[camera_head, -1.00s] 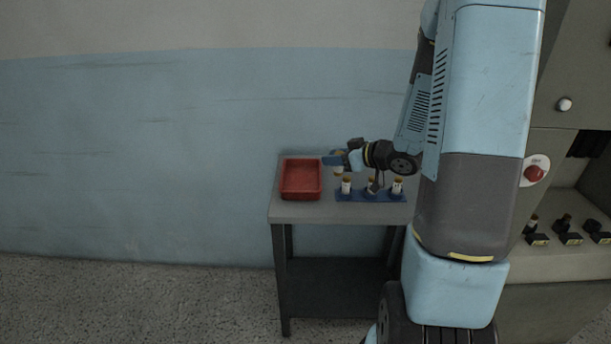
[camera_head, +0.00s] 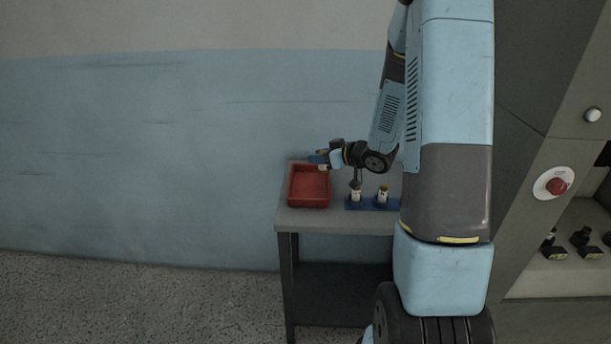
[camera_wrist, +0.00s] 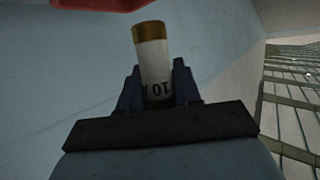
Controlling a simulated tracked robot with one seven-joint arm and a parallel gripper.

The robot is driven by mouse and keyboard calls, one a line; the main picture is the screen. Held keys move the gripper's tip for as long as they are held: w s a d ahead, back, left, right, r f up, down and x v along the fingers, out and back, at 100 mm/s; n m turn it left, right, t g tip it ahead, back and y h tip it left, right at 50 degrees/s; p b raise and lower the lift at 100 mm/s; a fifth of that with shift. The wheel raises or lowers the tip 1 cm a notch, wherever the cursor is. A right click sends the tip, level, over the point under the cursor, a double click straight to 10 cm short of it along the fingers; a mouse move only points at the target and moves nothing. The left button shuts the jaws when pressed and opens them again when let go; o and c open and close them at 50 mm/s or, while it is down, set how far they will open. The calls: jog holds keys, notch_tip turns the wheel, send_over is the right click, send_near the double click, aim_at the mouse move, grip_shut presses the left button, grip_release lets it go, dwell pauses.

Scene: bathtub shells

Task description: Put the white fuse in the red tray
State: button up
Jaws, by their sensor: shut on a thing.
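My gripper (camera_wrist: 157,88) is shut on the white fuse (camera_wrist: 154,65), which has a gold cap and a dark "10" printed on it. The fuse sticks out beyond the fingers, slightly tilted in the wrist view. In the head view my gripper (camera_head: 319,158) is above the back right part of the red tray (camera_head: 309,204), with the fuse small and partly hidden below the fingers. The tray sits on the left of the grey table, and its inside looks empty. Its red edge also shows at the top of the wrist view (camera_wrist: 100,4).
A blue rack (camera_head: 368,207) with upright fuses stands on the grey table (camera_head: 330,222), right of the tray; my arm hides its right end. A grey cabinet with a red button (camera_head: 557,186) stands at the right. A blue wall is behind.

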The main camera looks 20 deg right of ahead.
jog(key=w+a+f, duration=0.1)
jog(key=f, duration=0.1)
jog(key=w+f, duration=0.2)
jog(key=w+a+f, duration=0.1)
jog(key=w+f, duration=0.1)
jog(key=shift+w+a+f, duration=0.1)
jog(key=shift+w+a, duration=0.05)
jog(key=shift+a, duration=0.15)
jog(key=shift+w+a+f, duration=0.15)
jog(key=shift+f, duration=1.55)
jog(key=o, duration=1)
jog(key=shift+o, duration=0.2)
